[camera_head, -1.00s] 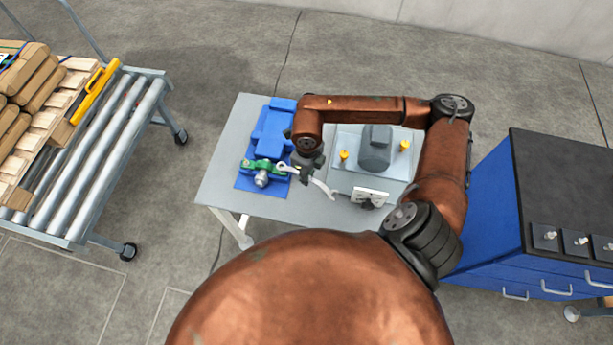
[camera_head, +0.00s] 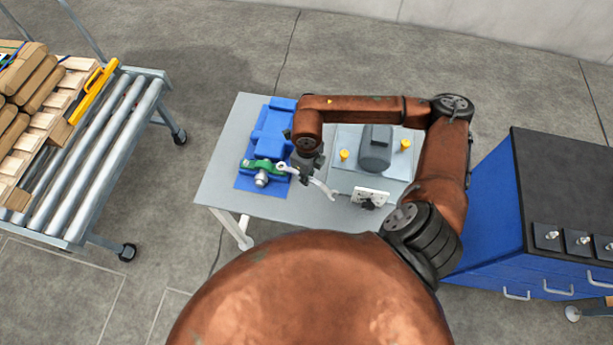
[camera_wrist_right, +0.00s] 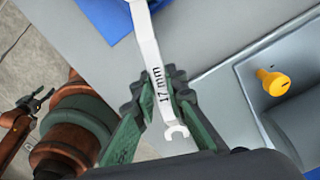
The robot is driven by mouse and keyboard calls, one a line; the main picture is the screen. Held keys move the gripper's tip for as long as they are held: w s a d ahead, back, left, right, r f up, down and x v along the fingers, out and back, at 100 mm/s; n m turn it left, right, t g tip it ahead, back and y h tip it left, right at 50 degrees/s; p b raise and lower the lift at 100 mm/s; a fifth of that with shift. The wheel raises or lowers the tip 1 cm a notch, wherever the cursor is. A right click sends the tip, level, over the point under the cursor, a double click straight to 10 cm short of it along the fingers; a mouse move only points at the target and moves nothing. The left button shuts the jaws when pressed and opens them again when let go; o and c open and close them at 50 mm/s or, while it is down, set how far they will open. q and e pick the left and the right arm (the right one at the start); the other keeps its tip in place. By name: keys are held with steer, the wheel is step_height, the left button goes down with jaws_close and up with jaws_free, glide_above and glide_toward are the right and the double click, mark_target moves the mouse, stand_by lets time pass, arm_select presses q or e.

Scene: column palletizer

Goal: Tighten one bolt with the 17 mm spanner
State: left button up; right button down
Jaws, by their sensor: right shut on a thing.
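My right gripper (camera_head: 308,174) is shut on the silver spanner (camera_head: 322,187) over the table. In the right wrist view the gripper (camera_wrist_right: 158,88) grips the spanner's shank (camera_wrist_right: 147,48), which is marked "17 mm". The open jaw points back toward the wrist. In the head view the ring end is at the right side of the green bearing housing (camera_head: 257,164), which has a silver shaft end (camera_head: 262,180). I cannot tell whether the ring sits around a bolt; the bolt head is not discernible.
The grey table (camera_head: 225,165) carries a blue base (camera_head: 272,125) and a grey motor (camera_head: 375,150) on a plate with yellow knobs (camera_head: 405,145). A white block (camera_head: 370,195) stands near its front edge. A blue cabinet (camera_head: 490,215) is right, a roller conveyor (camera_head: 105,135) left.

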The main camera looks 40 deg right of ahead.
steer(key=shift+f+b, duration=0.75)
steer(key=shift+f, duration=0.2)
stand_by(1.4)
steer(key=shift+a, duration=0.1)
stand_by(0.5)
steer(key=shift+s+a+m+p, duration=0.2)
steer(key=shift+a+m+p, duration=0.15)
steer(key=shift+a+m, duration=0.35)
steer(key=shift+s+a+m+p, duration=0.15)
steer(key=shift+a+m+p, duration=0.2)
steer(key=shift+a+m, duration=0.35)
steer(key=shift+a+m+p, duration=0.7)
steer(key=shift+a+m, duration=0.55)
steer(key=shift+m, duration=0.35)
steer(key=shift+w+a+r+m+p, duration=0.1)
steer(key=shift+w+a+m+p, duration=0.1)
steer(key=shift+a+m+p, duration=0.3)
steer(key=shift+w+a+f+m+p, duration=0.1)
steer(key=shift+w+a+m+p, duration=0.15)
steer(key=shift+a+m, duration=0.5)
steer(key=shift+w+a+r+m+p, duration=0.1)
steer(key=shift+w+a+m+p, duration=0.15)
steer(key=shift+a+m, duration=0.35)
steer(key=shift+w+a+m+p, duration=0.35)
steer(key=shift+m, duration=0.4)
steer(key=shift+w+a+m+p, duration=0.3)
steer(key=shift+a+m, duration=0.05)
steer(key=shift+m, duration=0.35)
steer(key=shift+r+p, duration=1.4)
steer(key=shift+r, duration=0.3)
